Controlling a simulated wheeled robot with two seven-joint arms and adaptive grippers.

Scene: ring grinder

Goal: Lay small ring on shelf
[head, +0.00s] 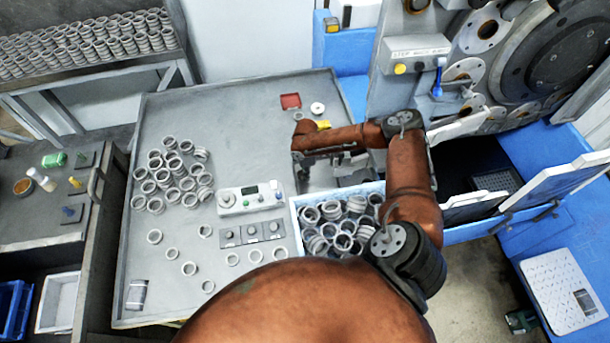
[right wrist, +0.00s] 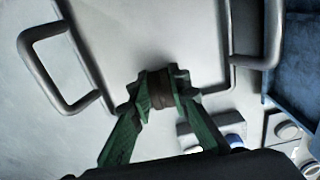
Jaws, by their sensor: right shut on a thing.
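My right gripper (right wrist: 157,84) has its green fingers shut on a small dark brown ring (right wrist: 160,97), seen side-on in the right wrist view. The held ring is above or in front of a pale surface with bent metal handles; the gap cannot be judged. In the head view my right arm reaches over the right part of the grey table, and I cannot make out its fingers or the held ring there. A shelf rack (head: 80,70) with rows of rings stands at the upper left, away from this arm. My left gripper is not in view.
Many loose rings (head: 157,158) lie on the grey table (head: 235,125). A white gauge box (head: 250,199) sits mid-table, beside a bin (head: 296,222) full of rings. The grinding machine (head: 560,55) stands at the right. The table's back left is clear.

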